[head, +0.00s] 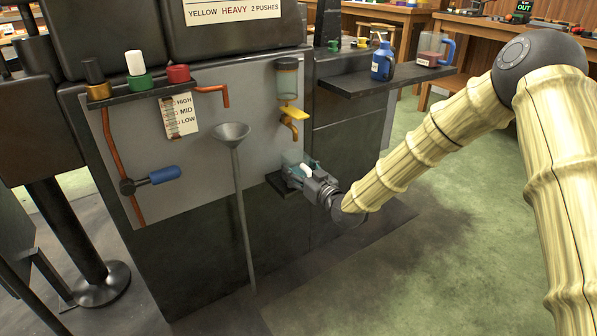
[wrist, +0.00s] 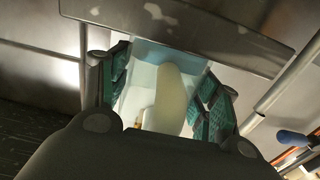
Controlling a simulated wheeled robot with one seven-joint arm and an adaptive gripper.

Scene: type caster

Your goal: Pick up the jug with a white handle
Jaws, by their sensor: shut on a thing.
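The jug with a white handle (head: 292,157) is a clear, pale container at the small ledge on the front of the dark machine, below the yellow tap. My gripper (head: 304,172) is at the jug, its fingers around the handle side. In the wrist view the white handle (wrist: 172,95) is between the two green-padded fingers of my gripper (wrist: 168,100), with the pale blue jug body (wrist: 145,57) behind it. The gripper is shut on the jug. The jug's underside is hidden in the head view, so I cannot tell whether it touches the ledge.
The yellow tap (head: 290,125) hangs just above the jug. A grey funnel (head: 231,131) on a tall pipe stands to the left. Green floor at right is open.

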